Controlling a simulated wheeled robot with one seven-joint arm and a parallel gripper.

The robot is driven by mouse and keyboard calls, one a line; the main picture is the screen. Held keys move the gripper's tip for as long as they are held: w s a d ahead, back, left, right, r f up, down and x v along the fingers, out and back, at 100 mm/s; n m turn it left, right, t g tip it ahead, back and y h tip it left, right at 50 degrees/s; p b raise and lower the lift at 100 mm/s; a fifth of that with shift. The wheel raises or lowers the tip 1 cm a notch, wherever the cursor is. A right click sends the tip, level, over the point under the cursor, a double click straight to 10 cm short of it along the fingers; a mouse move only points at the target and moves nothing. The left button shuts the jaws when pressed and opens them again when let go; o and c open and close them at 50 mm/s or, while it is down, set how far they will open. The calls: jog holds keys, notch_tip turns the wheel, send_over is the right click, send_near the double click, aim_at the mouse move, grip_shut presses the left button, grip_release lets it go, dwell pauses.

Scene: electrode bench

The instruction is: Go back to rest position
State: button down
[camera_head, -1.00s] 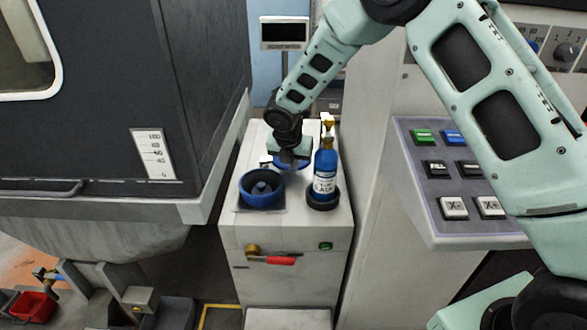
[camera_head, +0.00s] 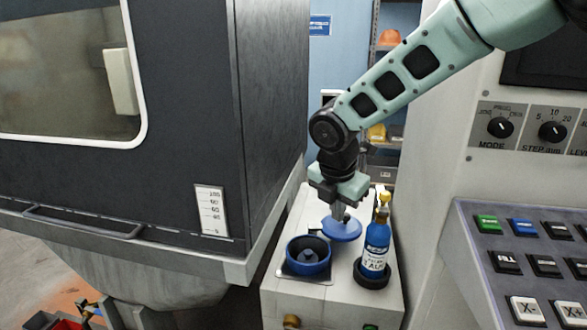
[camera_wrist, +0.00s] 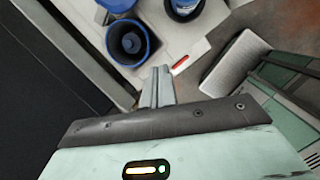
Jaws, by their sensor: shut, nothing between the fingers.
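My gripper (camera_head: 338,213) points down over the white cabinet, its fingers closed together and empty. In the wrist view its two fingers (camera_wrist: 158,72) also show pressed together with nothing between them. In the head view the fingertips overlap a round blue lid (camera_head: 343,230); the picture does not settle the gap between them. The lid shows partly at the top edge of the wrist view (camera_wrist: 116,4). My arm reaches in from the upper right, bent at the wrist.
A blue round bowl (camera_head: 308,270) sits on the cabinet top (camera_head: 345,282). A blue bottle with a yellow top (camera_head: 376,245) stands in a black ring to the right. The dark machine (camera_head: 190,110) flanks the left, a button panel (camera_head: 525,265) the right.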

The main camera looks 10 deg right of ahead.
jog(key=s+m+g+y, duration=0.2)
jog(key=s+m, duration=1.6)
jog(key=s, duration=1.2)
jog(key=shift+s+a+f+m+g, duration=0.2)
jog(key=shift+s+a+m+g, duration=0.15)
jog(key=shift+m+g, duration=0.05)
